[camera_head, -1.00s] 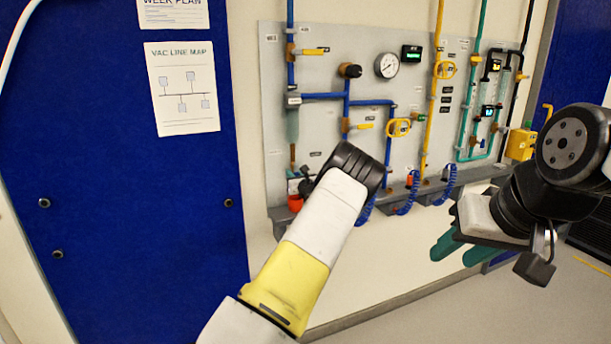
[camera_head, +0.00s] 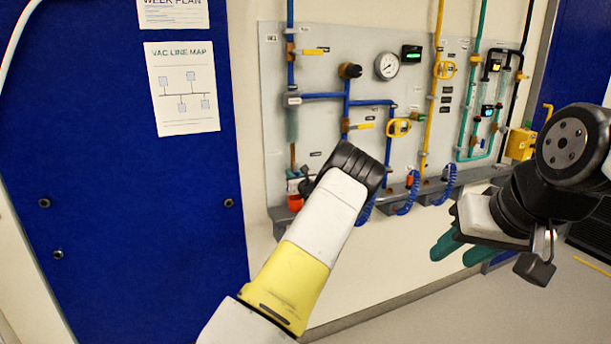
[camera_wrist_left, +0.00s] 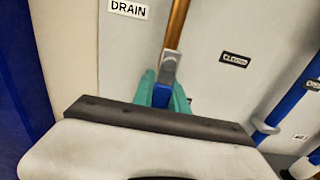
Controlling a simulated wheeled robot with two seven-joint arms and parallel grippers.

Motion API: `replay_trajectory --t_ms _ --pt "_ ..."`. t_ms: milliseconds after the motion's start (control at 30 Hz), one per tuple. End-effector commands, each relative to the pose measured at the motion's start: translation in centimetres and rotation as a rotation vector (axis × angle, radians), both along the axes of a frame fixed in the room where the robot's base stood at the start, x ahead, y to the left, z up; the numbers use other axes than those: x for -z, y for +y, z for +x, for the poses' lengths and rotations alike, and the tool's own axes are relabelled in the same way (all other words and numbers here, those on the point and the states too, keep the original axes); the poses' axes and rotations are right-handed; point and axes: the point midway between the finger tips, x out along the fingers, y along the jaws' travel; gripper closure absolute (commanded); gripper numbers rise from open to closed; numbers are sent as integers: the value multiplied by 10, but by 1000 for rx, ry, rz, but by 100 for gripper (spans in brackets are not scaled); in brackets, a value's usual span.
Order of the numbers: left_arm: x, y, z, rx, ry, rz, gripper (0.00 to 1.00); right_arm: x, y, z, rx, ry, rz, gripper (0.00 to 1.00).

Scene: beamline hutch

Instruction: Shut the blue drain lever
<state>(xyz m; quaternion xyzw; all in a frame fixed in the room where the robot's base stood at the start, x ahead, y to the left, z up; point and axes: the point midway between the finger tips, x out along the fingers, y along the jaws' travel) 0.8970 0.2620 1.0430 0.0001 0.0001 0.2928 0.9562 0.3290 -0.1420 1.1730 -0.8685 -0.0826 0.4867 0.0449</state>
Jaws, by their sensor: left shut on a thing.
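In the left wrist view, a brass pipe (camera_wrist_left: 177,25) comes down to a grey fitting (camera_wrist_left: 168,66) beside a DRAIN label (camera_wrist_left: 128,9). The blue drain lever (camera_wrist_left: 161,96) shows just below the fitting, between the teal fingers of my left gripper (camera_wrist_left: 163,90), which is shut on it. A label that seems to read CLOSED (camera_wrist_left: 235,60) is to the right. In the head view my left wrist hides the lever and the left fingers. My right gripper (camera_head: 463,250) hangs open and empty at the right, well away from the panel.
The grey panel (camera_head: 273,90) carries blue pipes (camera_head: 322,97), yellow-handled valves (camera_head: 398,127) and a round gauge (camera_head: 387,65). A narrow ledge (camera_head: 430,194) with coiled blue hoses (camera_head: 408,200) runs below. A blue door (camera_head: 110,190) stands left. Floor at lower right is clear.

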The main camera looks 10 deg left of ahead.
Motion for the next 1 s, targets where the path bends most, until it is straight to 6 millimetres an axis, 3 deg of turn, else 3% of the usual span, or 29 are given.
replay_trajectory --t_ms 467,1000 --pt "0 -2 1 1 -25 -35 100 0 0 0 0 0 0 60" --pt "-4 -16 11 0 -258 -384 100 0 0 0 0 0 0 60"
